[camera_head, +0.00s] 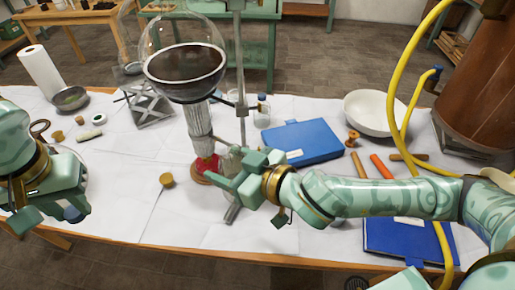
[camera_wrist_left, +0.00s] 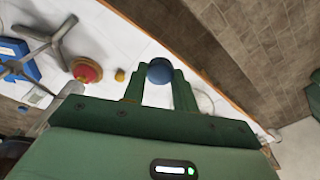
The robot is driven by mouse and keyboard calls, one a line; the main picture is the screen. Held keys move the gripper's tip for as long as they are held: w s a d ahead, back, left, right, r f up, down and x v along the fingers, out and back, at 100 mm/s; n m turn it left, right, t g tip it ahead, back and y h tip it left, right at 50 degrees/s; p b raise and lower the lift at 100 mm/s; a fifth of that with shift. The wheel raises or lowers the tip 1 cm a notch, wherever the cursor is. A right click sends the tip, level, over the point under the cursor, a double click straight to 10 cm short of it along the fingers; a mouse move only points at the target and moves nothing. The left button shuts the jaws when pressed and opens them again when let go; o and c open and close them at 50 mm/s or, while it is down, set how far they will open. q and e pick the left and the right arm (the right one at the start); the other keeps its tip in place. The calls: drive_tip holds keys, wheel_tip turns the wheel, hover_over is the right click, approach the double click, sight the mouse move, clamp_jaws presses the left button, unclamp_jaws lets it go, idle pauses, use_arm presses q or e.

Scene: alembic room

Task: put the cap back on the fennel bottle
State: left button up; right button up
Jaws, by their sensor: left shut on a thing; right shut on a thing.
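My left gripper (camera_head: 56,212) is at the left front of the table. It is shut on a round blue cap (camera_head: 72,214), which also shows between the fingertips in the left wrist view (camera_wrist_left: 160,71). My right gripper (camera_head: 228,182) is at the table's middle, in front of the alembic stand. It is shut on what looks like a clear glass bottle (camera_head: 231,160), mostly hidden by the fingers. I cannot read a label on it. The cap and this bottle are well apart.
A glass flask (camera_head: 186,70) stands over a red-topped burner (camera_head: 206,164) beside my right gripper. A cork (camera_head: 167,180) lies between the grippers. A blue folder (camera_head: 302,141), white bowl (camera_head: 370,112) and small blue-capped bottle (camera_head: 262,111) are behind. The front middle is clear.

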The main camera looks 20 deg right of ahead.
drive_tip(key=shift+s+a+f+n+g+y, duration=0.15)
drive_tip(key=shift+a+n+g+y, duration=0.4)
drive_tip(key=shift+a, duration=0.6)
use_arm(q)
drive_tip(key=shift+r, duration=0.1)
drive_tip(key=shift+w+d+r, duration=0.15)
drive_tip(key=shift+d+r, duration=0.05)
drive_tip(key=shift+d, duration=0.15)
use_arm(e)
drive_tip(key=shift+d, duration=0.1)
use_arm(q)
drive_tip(key=d+r+n, duration=0.2)
drive_tip(key=d+r, duration=0.3)
drive_tip(key=d, duration=0.8)
drive_tip(key=d+r+n, duration=0.1)
drive_tip(key=d+r, duration=0.5)
drive_tip(key=d, duration=0.7)
drive_tip(key=shift+d+n+t, duration=0.2)
drive_tip(key=shift+n+t, duration=0.1)
drive_tip(key=shift+n, duration=0.1)
